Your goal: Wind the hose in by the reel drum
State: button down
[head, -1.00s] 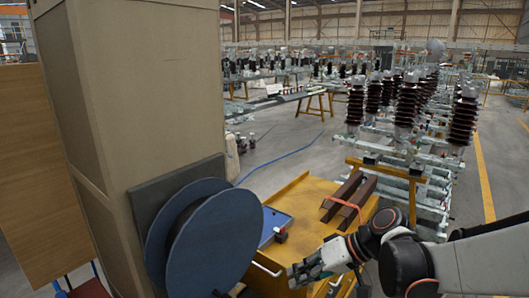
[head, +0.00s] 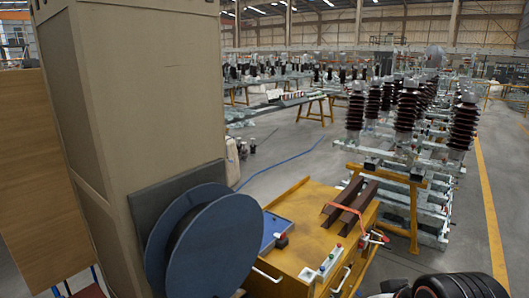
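The blue reel drum (head: 216,247) stands at the lower left, with a large round flange facing me and a second flange behind it. It is mounted on a dark grey plate (head: 150,203) on the beige column. A thin blue line (head: 280,163), which may be the hose, runs over the floor behind the cart towards the column. I cannot tell whether it joins the drum. The core between the flanges looks dark, and any hose on it cannot be made out. My gripper is out of the picture; only dark parts of my arm show at the bottom right, apart from the drum.
A yellow cart (head: 300,236) stands right of the drum, with brown bars (head: 351,203), a blue tray (head: 273,222) and a small control box on it. The beige column (head: 150,95) rises behind the drum. Insulator frames (head: 408,110) stand at the right.

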aim_at(206, 244)
jog(key=j+u, duration=0.25)
jog(key=j, duration=1.3)
jog(key=j+z, duration=0.25)
jog(key=j, duration=0.15)
jog(key=j+z, duration=0.25)
jog(key=j, duration=0.15)
jog(key=k+z, duration=0.1)
jog(key=z, duration=0.4)
jog(key=k+z, duration=0.15)
jog(key=z, duration=0.3)
